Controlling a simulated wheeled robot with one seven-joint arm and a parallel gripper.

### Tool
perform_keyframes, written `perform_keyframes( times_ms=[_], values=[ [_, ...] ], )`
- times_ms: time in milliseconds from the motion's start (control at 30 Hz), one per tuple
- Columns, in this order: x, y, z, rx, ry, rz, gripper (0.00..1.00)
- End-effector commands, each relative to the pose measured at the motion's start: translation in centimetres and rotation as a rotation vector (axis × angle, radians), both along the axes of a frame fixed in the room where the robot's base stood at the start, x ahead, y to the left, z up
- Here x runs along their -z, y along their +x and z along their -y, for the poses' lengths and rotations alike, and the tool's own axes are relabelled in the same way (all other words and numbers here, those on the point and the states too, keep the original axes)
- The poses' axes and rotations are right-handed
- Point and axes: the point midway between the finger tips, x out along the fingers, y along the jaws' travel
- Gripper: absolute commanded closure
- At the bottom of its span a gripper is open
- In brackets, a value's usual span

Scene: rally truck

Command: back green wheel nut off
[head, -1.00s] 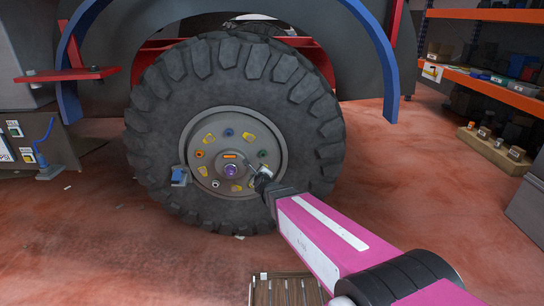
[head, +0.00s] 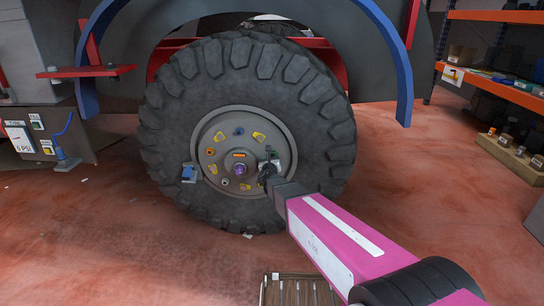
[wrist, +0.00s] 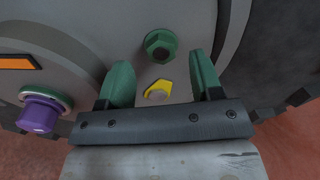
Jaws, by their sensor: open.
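The green wheel nut (wrist: 160,45) sits on its stud on the grey wheel hub (head: 213,133), at the top middle of the wrist view. My gripper (wrist: 160,62) has its two green fingers apart, one to the left and one to the right below the nut, with nothing between them. The fingertips are close to the nut but not seen touching it. In the head view my gripper (head: 268,163) is at the right side of the hub and mostly hides the green nut. A yellow marker (wrist: 158,91) lies below the nut, between the fingers.
A purple hub piece (wrist: 40,114) sticks out to the left. Other coloured nuts, such as a blue one (head: 239,131), ring the hub. The big tyre (head: 320,125) surrounds it. A wooden holder (head: 500,152) and orange shelves (head: 500,85) stand at the right.

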Motion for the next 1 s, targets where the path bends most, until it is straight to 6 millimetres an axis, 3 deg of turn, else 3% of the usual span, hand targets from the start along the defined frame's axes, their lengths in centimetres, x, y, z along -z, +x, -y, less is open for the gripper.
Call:
perform_keyframes(
  times_ms=[33, 200, 533, 567, 700, 1000],
  values=[
    [0.1, 1.4, 0.0, 0.001, 0.000, 0.000, 0.40],
    [0.1, 3.4, 0.1, 0.000, -0.001, 0.000, 0.40],
    [0.0, 3.8, 0.2, -0.001, -0.001, -0.001, 0.40],
    [0.0, 3.8, 0.2, -0.001, -0.001, -0.001, 0.44],
    [0.0, 3.8, 0.1, -0.001, -0.001, -0.001, 0.89],
    [0.0, 3.8, 0.1, -0.001, -0.017, -0.002, 0.90]
  ],
)
